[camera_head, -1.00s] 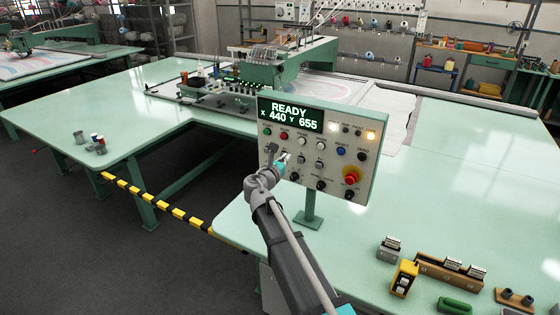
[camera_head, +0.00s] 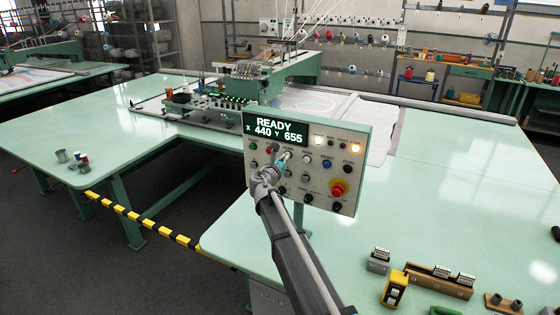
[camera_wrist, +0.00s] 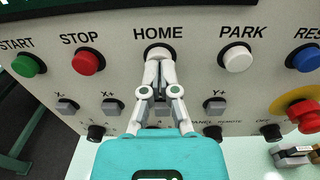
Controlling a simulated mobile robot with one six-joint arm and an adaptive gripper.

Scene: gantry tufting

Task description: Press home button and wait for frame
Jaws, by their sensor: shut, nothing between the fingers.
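The control panel (camera_head: 300,180) stands on a post at the table edge, its display (camera_head: 275,131) reading READY, X 440, Y 655. In the wrist view the white HOME button (camera_wrist: 159,50) sits between the red STOP button (camera_wrist: 88,62) and the white PARK button (camera_wrist: 237,59). My gripper (camera_wrist: 158,62) is shut and empty, its fingertips over the lower part of the HOME button. I cannot tell whether they press it. In the head view my gripper (camera_head: 283,158) covers the HOME button. The frame with white cloth (camera_head: 378,141) lies behind the panel.
A red emergency stop (camera_head: 338,188) sits at the panel's lower right. The tufting head (camera_head: 255,82) stands behind. A yellow box (camera_head: 394,290) and wooden holders (camera_head: 440,281) lie at the front right. The right tabletop is mostly clear.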

